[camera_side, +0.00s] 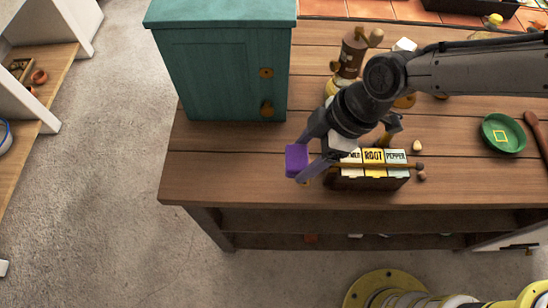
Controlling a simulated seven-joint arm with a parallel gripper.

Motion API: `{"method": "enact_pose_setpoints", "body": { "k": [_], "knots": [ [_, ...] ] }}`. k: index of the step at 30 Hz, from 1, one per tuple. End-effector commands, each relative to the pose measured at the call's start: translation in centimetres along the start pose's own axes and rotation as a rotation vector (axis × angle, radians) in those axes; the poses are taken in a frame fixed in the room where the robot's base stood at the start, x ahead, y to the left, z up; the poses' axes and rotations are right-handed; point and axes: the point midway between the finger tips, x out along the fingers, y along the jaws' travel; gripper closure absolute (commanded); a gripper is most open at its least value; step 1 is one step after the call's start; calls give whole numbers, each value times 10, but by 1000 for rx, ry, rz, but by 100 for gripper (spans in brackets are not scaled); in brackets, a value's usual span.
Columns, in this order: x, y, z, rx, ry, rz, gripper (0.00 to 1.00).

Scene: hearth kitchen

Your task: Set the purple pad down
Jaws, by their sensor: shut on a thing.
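The purple pad (297,160) is a small block-like piece at the end of my gripper (305,163), left of the spice box. My gripper is shut on it, with the fingers pointing down and to the left. The pad appears to be above the wooden table (230,172); its exact height over the surface cannot be told from this one view. Part of the pad is hidden by the fingers.
A teal cabinet (220,75) stands behind, at the table's left. A labelled spice box (372,182) with a thin stick across it is just right of my gripper. A green dish (503,134) lies at right. Bare table lies left of the pad.

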Motion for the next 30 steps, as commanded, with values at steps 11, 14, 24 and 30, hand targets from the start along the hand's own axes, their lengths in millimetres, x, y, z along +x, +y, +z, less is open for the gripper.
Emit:
{"method": "enact_pose_setpoints", "body": {
  "k": [11,14,24,30],
  "knots": [
    [66,31,-22,1,1,0,80],
    [73,34,-24,1,1,1,80],
    [104,37,-17,3,-2,-2,80],
    [111,38,-14,0,2,2,80]
  ]
}}
